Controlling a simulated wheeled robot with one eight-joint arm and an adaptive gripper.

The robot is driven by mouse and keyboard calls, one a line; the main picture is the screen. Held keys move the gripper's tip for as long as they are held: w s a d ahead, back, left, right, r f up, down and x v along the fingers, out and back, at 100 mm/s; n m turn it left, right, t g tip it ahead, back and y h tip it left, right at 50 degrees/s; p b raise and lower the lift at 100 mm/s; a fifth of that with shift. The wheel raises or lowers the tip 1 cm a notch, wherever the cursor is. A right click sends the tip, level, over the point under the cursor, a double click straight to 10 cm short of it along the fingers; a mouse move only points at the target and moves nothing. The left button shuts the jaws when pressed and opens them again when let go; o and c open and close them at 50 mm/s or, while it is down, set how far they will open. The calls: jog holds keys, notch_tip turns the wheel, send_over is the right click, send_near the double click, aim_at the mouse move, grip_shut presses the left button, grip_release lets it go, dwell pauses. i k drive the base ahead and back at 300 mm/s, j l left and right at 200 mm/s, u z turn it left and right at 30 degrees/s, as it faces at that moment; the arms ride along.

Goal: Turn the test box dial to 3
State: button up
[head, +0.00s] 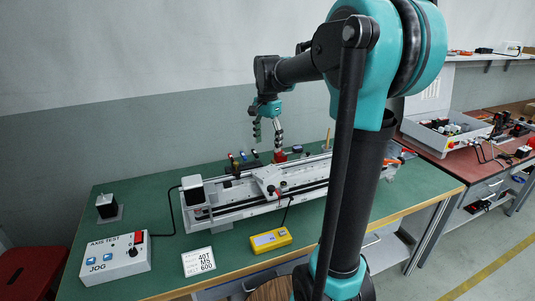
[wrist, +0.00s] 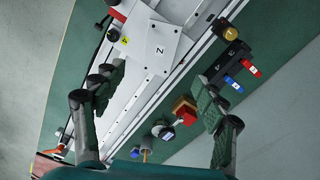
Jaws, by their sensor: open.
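The test box (head: 116,262), a white box marked AXIS TEST and JOG, sits at the front left of the green table in the head view. Its small dark dial (head: 132,252) is on the right of its top face, below a red part; the pointer is too small to read. Two blue buttons are on its left side. My gripper (head: 268,138) is open and empty, above the back of the table behind the gantry, far from the box. In the wrist view my gripper's fingers (wrist: 158,95) are spread wide over the gantry's back edge. The test box is not in the wrist view.
The white linear gantry (head: 235,198) spans the table between my gripper and the box. A yellow device (head: 270,240), a sign card (head: 198,262) and a small motor block (head: 107,208) are near the box. A black cable runs near the box.

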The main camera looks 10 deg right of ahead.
aim_at(133, 252)
jog(key=u, duration=1.5)
jog(key=k+l+u, duration=0.1)
jog(key=k+l, duration=0.05)
jog(key=l, duration=0.1)
